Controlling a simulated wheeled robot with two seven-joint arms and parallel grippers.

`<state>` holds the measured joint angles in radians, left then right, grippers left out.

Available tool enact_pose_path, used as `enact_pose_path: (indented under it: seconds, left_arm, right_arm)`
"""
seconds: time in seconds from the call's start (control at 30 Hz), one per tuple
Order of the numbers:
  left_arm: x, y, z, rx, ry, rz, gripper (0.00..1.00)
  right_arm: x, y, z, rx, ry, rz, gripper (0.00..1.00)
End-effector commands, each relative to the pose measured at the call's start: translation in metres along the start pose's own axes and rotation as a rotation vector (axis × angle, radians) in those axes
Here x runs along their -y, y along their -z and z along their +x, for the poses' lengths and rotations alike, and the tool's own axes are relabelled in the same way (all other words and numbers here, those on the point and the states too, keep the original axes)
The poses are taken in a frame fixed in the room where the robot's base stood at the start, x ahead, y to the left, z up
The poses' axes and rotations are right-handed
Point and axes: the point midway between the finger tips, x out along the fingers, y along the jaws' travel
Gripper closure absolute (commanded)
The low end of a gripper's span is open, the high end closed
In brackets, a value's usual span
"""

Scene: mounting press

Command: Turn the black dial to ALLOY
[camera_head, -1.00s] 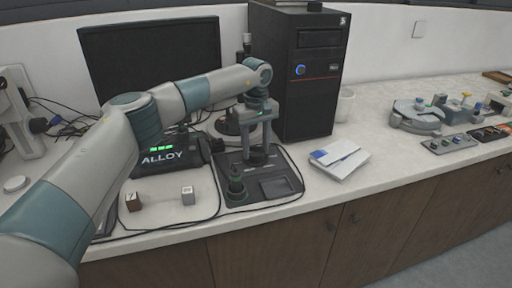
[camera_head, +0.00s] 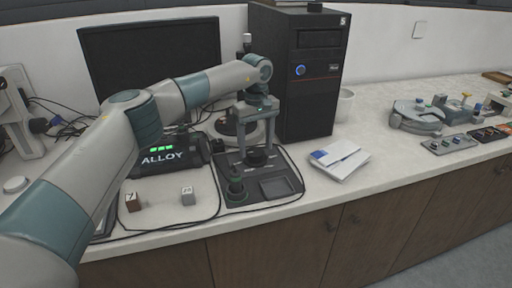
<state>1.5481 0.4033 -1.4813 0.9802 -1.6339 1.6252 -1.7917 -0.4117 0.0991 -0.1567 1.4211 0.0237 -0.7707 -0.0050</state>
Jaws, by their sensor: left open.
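A black dial (camera_head: 257,158) sits on the dark control base on the counter. My left gripper (camera_head: 257,146) points down just above the dial, open, with one finger to each side and nothing held. Its fingertips look above or around the dial's top; contact cannot be told. A black display box (camera_head: 167,158) to the left reads ALLOY, with green lit bars above the word. The dial's own pointer is too small to read. My right gripper is out of view.
A green-ringed black knob (camera_head: 236,187) stands at the front left of the base (camera_head: 292,193). Two small cubes (camera_head: 132,202) (camera_head: 188,196) lie left. A black computer tower (camera_head: 308,90) stands behind right, and white booklets (camera_head: 340,160) lie right. Cables cross the counter.

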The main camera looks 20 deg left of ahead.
Motion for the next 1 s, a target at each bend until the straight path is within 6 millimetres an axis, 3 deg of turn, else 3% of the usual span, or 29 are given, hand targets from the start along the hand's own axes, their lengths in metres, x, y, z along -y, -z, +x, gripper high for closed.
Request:
enact_pose_path:
  seconds: [0.27, 0.7, 1.0]
  left_arm:
    - [-0.001, 0.000, -0.041, -0.001, -0.002, 0.001, 0.37]
    - [-0.001, 0.000, -0.129, -0.001, -0.003, 0.000, 0.37]
    - [-0.001, 0.000, -0.161, -0.001, -0.001, 0.001, 0.37]
  right_arm:
    - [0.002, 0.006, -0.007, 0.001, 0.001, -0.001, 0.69]
    - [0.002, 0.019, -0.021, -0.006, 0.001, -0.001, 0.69]
    - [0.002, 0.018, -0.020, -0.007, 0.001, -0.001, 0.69]
